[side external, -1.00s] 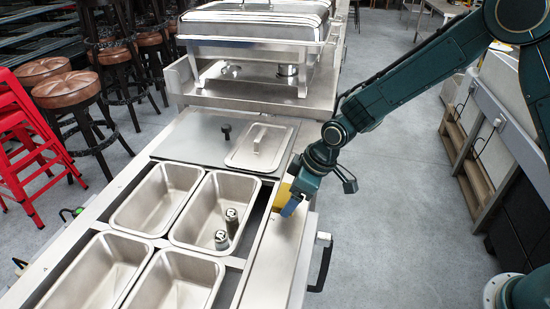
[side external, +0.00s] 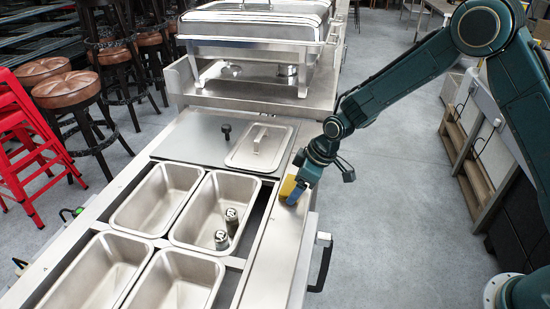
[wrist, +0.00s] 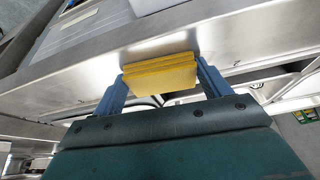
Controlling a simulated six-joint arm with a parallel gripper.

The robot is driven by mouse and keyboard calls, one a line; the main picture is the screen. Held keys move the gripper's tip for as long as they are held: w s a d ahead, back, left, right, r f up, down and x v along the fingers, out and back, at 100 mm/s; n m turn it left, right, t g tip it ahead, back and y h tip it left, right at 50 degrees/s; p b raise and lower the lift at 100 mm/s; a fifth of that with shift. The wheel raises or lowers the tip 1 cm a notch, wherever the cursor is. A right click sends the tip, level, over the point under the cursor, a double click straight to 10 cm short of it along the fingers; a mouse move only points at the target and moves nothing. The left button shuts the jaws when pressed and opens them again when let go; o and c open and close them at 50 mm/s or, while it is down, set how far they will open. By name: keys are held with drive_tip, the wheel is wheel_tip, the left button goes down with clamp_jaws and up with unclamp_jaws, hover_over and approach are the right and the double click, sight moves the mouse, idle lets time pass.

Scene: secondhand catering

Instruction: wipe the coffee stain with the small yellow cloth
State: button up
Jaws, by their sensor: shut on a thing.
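The small yellow cloth (side external: 287,186) is folded into a thick pad and held at the narrow steel ledge along the right side of the counter. In the wrist view the folded cloth (wrist: 160,74) sits between the two blue fingers. My gripper (side external: 292,191) is shut on it and points down at the ledge (side external: 270,264). I cannot tell whether the cloth touches the steel. No coffee stain can be made out in either view; it may be hidden under the cloth or gripper.
Steel pans (side external: 208,212) are sunk in the counter to the left, one holding two small shakers (side external: 226,228). A lidded pan (side external: 260,148) lies behind. A chafing dish (side external: 255,30) stands at the back. A black handle (side external: 321,263) sticks out on the right. The front ledge is clear.

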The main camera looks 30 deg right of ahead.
sight(287, 211)
drive_tip(key=shift+w+d, duration=0.35)
drive_tip(key=shift+s+a, duration=2.65)
drive_tip(key=shift+s+a+r, duration=0.1)
drive_tip(key=shift+r, duration=0.05)
wheel_tip(287, 211, up, 8)
